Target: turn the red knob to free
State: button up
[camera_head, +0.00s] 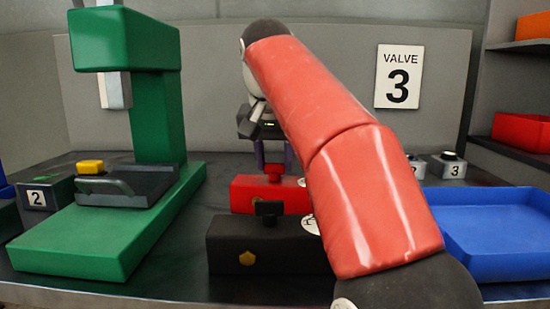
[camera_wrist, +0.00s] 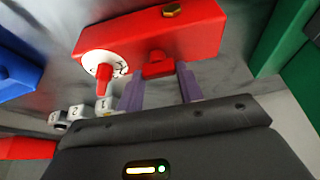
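A red block (camera_head: 262,196) stands behind a similar black block (camera_head: 255,247) in the head view, and the red block (camera_wrist: 155,33) fills the top middle of the wrist view. A red knob (camera_wrist: 158,66) sticks out of it; it also shows on top in the head view (camera_head: 273,170). Beside it is a white round dial (camera_wrist: 91,60) with a red pointer (camera_wrist: 103,84); its lettering is too small to read. My gripper (camera_wrist: 160,71) is open, its two purple fingers standing either side of the knob. Contact cannot be made out. My red arm hides the right ends of both blocks in the head view.
A green press (camera_head: 155,110) stands at the left beside a box marked 2 (camera_head: 40,196). A blue tray (camera_head: 500,238) lies at the right, with a box marked 3 (camera_head: 450,165) behind it. A "VALVE 3" sign (camera_head: 398,77) hangs on the back panel.

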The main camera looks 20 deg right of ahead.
jog(key=c, duration=0.4)
jog(key=shift+c, duration=0.2)
jog(key=shift+n, duration=0.3)
jog(key=n+y, duration=0.1)
jog(key=n, duration=0.1)
jog(key=shift+d+n+t, duration=0.1)
jog(key=shift+n+t, duration=0.2)
jog(key=n+y, duration=0.2)
jog(key=n, duration=0.2)
jog(key=shift+n, duration=0.3)
jog(key=n+y, duration=0.1)
jog(key=n, duration=0.1)
jog(key=n+g+y, duration=0.1)
jog(key=n, duration=0.2)
jog(key=shift+d, duration=0.1)
jog(key=shift+n+g+y, duration=0.4)
jog(key=shift+n+g, duration=0.5)
jog(key=shift+n, duration=1.6)
